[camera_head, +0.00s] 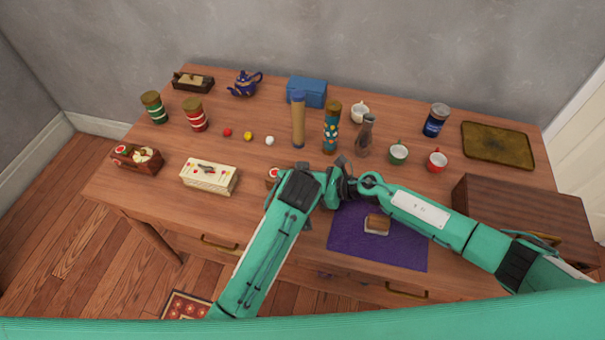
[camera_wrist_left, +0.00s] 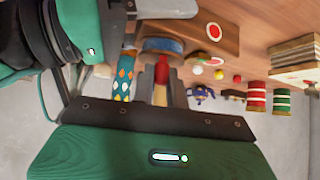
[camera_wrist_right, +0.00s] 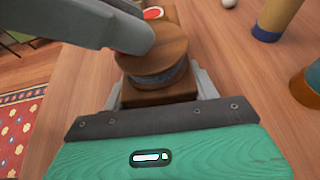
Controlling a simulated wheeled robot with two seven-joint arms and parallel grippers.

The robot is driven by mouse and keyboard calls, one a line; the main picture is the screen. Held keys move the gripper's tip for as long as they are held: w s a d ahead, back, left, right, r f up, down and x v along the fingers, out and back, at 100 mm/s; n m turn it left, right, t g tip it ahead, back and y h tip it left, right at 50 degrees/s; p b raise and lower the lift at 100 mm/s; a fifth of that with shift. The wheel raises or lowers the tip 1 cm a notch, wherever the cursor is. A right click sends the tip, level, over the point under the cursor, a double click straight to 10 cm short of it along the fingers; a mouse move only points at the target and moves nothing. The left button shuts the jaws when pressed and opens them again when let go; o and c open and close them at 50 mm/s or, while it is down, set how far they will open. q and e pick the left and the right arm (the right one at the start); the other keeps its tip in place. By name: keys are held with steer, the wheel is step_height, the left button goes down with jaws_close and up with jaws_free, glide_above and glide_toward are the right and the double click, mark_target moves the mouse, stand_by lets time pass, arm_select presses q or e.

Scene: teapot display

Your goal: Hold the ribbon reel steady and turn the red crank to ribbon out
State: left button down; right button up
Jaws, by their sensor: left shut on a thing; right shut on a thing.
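The ribbon reel (camera_wrist_right: 158,70) is a round wooden spool with a dark blue band on a wooden base (camera_wrist_right: 158,97). My right gripper (camera_wrist_right: 160,88) is shut on the base, one finger on each side. The red crank (camera_wrist_left: 162,70) stands in front of the reel's blue band (camera_wrist_left: 163,45) in the left wrist view. My left gripper (camera_wrist_left: 162,82) is shut on the crank handle. In the head view my arms hide most of the reel; only a base end with a round red and white label (camera_head: 272,174) shows.
A cream box (camera_head: 209,178) stands left of the reel. Tall tubes, a patterned one (camera_head: 331,128) and a tan one (camera_head: 298,120), stand behind. A purple mat (camera_head: 400,245) with a small brown-topped item (camera_head: 377,224) lies right. A dark wooden box (camera_head: 520,215) is far right.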

stand_by(0.4)
arm_select(q)
steer(key=c, duration=1.4)
jaws_free()
steer(key=shift+s+r, duration=0.1)
steer(key=s+r, duration=0.1)
steer(key=s, duration=0.4)
steer(key=s+a+r, duration=0.1)
steer(key=s, duration=0.4)
steer(key=s+r, duration=0.1)
steer(key=s, duration=0.4)
steer(key=shift+s+a+r, duration=0.15)
steer(key=shift+a+r, duration=0.05)
steer(key=shift+a, duration=0.15)
